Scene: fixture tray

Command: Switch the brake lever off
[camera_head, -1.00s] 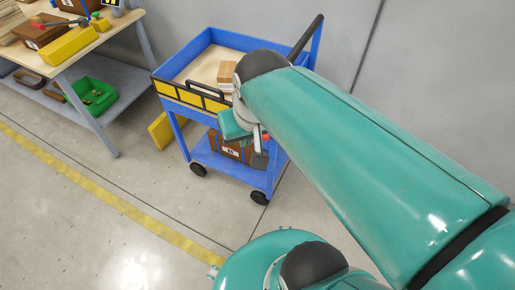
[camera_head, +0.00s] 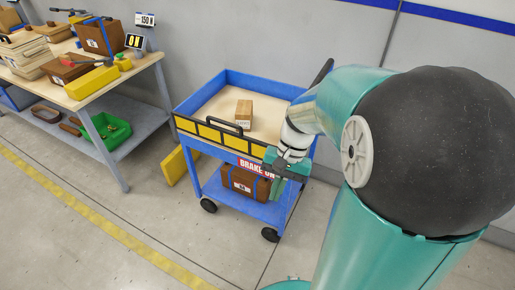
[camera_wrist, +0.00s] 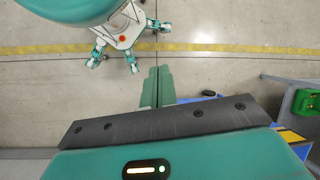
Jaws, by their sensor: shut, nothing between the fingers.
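The blue cart (camera_head: 250,84) stands in front of the grey wall in the head view. The brake lever itself I cannot make out; my gripper hides that corner. My gripper (camera_head: 283,176) is at the cart's front right corner, over the end of the sign. In the wrist view its two green fingers (camera_wrist: 157,72) lie together, shut and empty, above the floor, with a bit of blue cart (camera_wrist: 208,93) beside them. I cannot tell whether it touches the cart.
The cart carries a cardboard box (camera_head: 244,113) on top and a brown box (camera_head: 240,184) on its lower shelf. A workbench (camera_head: 150,62) with boxes and a green bin (camera_head: 108,132) stands left. Floor in front is clear.

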